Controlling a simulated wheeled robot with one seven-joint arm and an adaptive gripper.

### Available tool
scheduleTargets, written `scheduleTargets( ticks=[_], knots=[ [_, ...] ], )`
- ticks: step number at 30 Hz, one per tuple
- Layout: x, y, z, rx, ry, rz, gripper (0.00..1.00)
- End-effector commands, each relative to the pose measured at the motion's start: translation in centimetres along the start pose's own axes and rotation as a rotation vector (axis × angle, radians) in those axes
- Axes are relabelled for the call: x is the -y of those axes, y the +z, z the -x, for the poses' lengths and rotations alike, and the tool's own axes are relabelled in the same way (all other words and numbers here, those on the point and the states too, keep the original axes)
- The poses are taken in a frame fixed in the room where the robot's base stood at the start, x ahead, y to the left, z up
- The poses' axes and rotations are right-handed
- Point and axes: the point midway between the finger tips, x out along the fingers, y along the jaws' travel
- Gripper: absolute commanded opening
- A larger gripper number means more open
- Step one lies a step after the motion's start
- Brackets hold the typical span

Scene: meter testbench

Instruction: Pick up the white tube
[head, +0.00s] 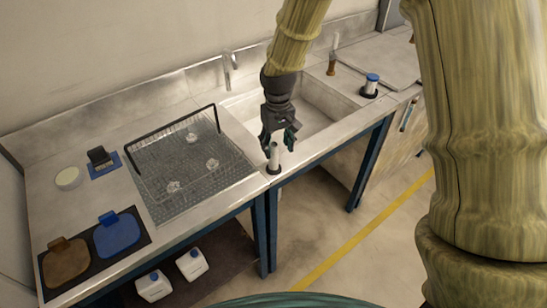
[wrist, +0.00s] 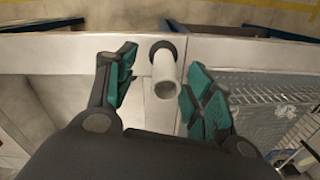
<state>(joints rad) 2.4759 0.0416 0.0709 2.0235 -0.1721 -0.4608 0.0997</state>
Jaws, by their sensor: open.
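The white tube (head: 273,157) stands upright in a dark round base (head: 274,170) on the bench's front edge, between the wire basket and the sink. My gripper (head: 279,143) is open and reaches down over the tube, with a finger on either side. In the wrist view my gripper (wrist: 157,98) is nearer the right finger to the tube's end; I cannot tell if they touch. The tube's lower part meets the dark base (wrist: 163,48).
A wire basket (head: 148,150) with a raised black handle holds small clear items to the left. The sink (head: 305,115) lies behind and right. A blue-capped container (head: 371,84) and a brown item (head: 332,66) stand farther right. White jugs (head: 192,264) sit below the bench.

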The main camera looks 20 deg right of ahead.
Motion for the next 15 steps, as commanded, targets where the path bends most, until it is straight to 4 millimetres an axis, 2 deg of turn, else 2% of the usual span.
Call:
scheduleTargets(
  ticks=[8,15],
  knots=[
    [0.3,-0.2,-1.0,0.002,0.000,0.002,0.53],
    [0.9,-0.6,-3.1,0.002,0.000,0.003,0.53]
  ],
)
